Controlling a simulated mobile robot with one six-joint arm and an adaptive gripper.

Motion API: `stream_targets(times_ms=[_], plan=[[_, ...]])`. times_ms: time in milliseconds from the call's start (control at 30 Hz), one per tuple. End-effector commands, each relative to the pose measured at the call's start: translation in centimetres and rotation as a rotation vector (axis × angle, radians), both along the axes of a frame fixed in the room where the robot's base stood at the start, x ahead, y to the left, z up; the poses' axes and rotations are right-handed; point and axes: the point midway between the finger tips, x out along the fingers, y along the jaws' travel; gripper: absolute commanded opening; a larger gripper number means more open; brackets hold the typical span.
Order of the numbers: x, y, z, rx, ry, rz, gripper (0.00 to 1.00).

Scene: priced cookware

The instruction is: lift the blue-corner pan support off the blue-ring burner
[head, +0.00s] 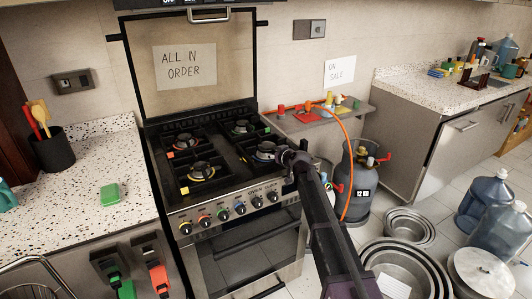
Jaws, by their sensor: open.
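The gas stove (222,170) stands in the middle of the head view with four black pan supports on its top. The blue-ring burner (265,151) is at the front right of the hob, with a dark pan support (262,146) over it. I cannot clearly make out a blue corner; my gripper and arm cover part of that side. My gripper (284,155) is open, at the right edge of this support. I cannot tell whether its fingers are around a bar or touching it.
A yellow-ring burner (200,172) is at the front left. The raised glass lid (190,65) stands behind the hob. A shelf (318,120) with small coloured items, an orange hose (346,170) and a gas cylinder (359,185) are at the right. The left counter (85,190) has clear room.

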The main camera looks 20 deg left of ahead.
Motion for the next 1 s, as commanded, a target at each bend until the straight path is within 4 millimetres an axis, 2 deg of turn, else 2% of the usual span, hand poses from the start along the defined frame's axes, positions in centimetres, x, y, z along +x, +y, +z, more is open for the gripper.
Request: stream_targets(times_ms=[533,567,733,1000], plan=[[0.06,0.01,-0.01,0.0,0.0,-0.001,0.53],[0.06,-0.01,0.0,0.0,0.0,-0.001,0.5],[0.07,-0.01,0.0,0.0,0.0,-0.001,0.0],[0.09,-0.03,0.02,0.0,-0.001,-0.002,0.0]])
